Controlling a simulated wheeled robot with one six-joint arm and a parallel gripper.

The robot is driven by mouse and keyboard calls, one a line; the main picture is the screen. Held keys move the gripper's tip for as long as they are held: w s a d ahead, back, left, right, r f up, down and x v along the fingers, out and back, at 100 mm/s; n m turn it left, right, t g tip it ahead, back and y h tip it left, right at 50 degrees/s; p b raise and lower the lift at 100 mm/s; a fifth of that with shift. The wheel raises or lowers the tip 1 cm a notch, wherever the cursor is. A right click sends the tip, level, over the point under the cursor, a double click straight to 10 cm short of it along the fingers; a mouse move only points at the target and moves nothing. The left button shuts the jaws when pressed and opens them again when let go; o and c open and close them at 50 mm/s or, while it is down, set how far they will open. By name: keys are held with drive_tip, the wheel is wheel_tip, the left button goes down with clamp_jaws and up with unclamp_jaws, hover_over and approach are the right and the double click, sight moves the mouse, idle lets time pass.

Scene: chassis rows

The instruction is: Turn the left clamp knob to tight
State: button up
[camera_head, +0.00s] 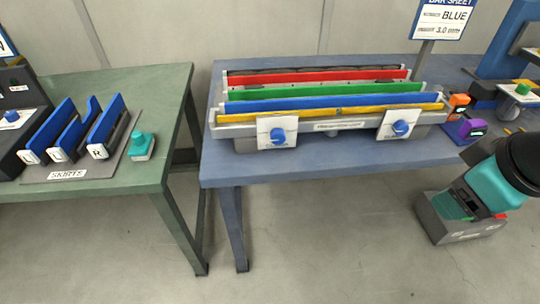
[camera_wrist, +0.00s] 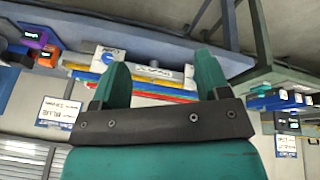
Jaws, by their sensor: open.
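The left clamp knob (camera_head: 277,135) is a round blue knob on a white plate at the front left of a long grey fixture (camera_head: 345,134). Its pointer and marks are too small to read. A matching right clamp knob (camera_head: 401,128) sits on the fixture's front right. In the wrist view, which is upside down, the right knob (camera_wrist: 108,58) shows beside one finger, and a white plate (camera_wrist: 188,76) shows partly behind the other. My gripper (camera_wrist: 160,78) has teal fingers spread apart with nothing between them. It is apart from the fixture and touches neither knob.
Red, green, blue and yellow bars (camera_head: 335,92) lie along the fixture on a blue table (camera_head: 300,168). A sign (camera_head: 445,18) reads BLUE, 3.0 mm. Orange and purple devices (camera_head: 466,126) stand to the right. A green table (camera_head: 110,183) with blue skirts is left, with a floor gap between.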

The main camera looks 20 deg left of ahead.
drive_tip(key=w+a+f+n+t+h+b, duration=0.1)
drive_tip(key=w+f+n+b, duration=0.1)
drive_tip(key=f, duration=0.2)
drive_tip(key=w+a+f+n+t+b, duration=0.1)
drive_tip(key=w+a+f+n+t, duration=0.15)
drive_tip(key=f, duration=0.25)
drive_tip(key=n+t+y+p, duration=0.6)
drive_tip(key=n+t+y, duration=0.2)
drive_tip(key=n, duration=1.6)
approach(279, 139)
drive_tip(key=p+x, duration=0.1)
drive_tip(key=x, duration=0.8)
drive_tip(key=shift+w+a, duration=0.15)
drive_tip(key=shift+w, duration=0.1)
